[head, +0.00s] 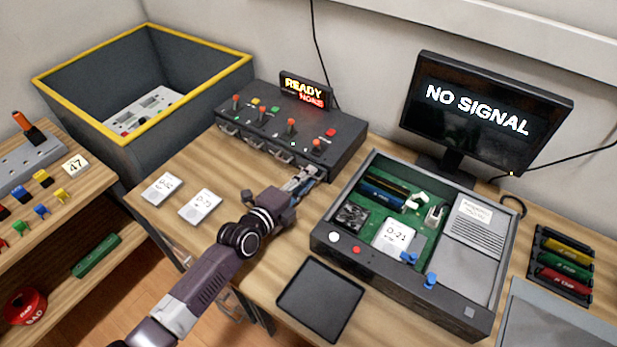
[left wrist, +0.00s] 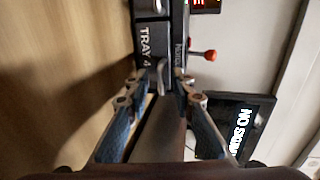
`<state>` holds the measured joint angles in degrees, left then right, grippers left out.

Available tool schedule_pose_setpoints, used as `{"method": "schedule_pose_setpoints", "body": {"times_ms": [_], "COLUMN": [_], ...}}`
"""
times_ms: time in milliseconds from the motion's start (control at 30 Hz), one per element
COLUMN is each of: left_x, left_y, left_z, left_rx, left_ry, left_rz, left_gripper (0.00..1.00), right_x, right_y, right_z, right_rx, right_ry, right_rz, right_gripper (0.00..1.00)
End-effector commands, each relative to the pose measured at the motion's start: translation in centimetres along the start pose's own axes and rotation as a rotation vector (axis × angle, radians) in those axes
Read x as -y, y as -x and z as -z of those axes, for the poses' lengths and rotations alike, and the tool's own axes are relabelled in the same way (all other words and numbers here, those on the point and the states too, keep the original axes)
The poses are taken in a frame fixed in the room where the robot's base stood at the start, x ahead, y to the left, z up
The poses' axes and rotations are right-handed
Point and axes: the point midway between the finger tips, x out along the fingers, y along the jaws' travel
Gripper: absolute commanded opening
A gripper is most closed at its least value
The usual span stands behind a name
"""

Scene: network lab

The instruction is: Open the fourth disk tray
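The dark disk unit (head: 345,135) stands at the back of the table, with several orange-topped levers on its top and tray handles along its front. The fourth tray (left wrist: 146,45), labelled "TRAY 4", shows in the left wrist view, with its metal handle (left wrist: 162,76) sticking out toward me. My left gripper (head: 308,178) is at the right end of the unit's front. In the left wrist view my left gripper (left wrist: 160,88) is open, with the handle between its fingertips. I cannot tell whether the fingers touch it. In the head view my gripper hides the fourth handle. My right gripper is not in view.
A sign (head: 304,88) behind the unit reads "READY" above a red line. An open computer case (head: 335,235) stands close to the right of my gripper. Two disks (head: 162,188) (head: 200,204) lie left of my arm. A black mat (head: 320,299) lies in front.

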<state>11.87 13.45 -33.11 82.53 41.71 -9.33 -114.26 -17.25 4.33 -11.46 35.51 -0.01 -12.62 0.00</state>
Motion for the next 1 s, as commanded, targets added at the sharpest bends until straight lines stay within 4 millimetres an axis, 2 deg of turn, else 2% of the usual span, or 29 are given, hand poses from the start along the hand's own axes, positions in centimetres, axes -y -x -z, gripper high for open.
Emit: {"method": "schedule_pose_setpoints", "body": {"times_ms": [133, 400, 600, 1000], "left_x": [0.02, 0.01, 0.01, -0.04], "left_y": [-0.81, -0.88, -0.87, -0.81], "left_z": [0.01, 0.02, 0.01, -0.01], "left_rx": [0.000, 0.000, 0.000, 0.000], "left_ry": [0.000, 0.000, 0.000, 0.001], "left_rz": [0.000, 0.000, 0.000, -0.001], "left_gripper": [0.23, 0.21, 0.00, 0.00], "right_x": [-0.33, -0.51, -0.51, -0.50], "right_y": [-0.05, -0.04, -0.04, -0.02], "right_z": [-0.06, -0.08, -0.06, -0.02], "right_rx": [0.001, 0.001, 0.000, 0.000], "right_ry": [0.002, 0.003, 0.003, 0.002], "right_rz": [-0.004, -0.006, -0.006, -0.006], "right_gripper": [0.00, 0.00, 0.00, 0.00]}}
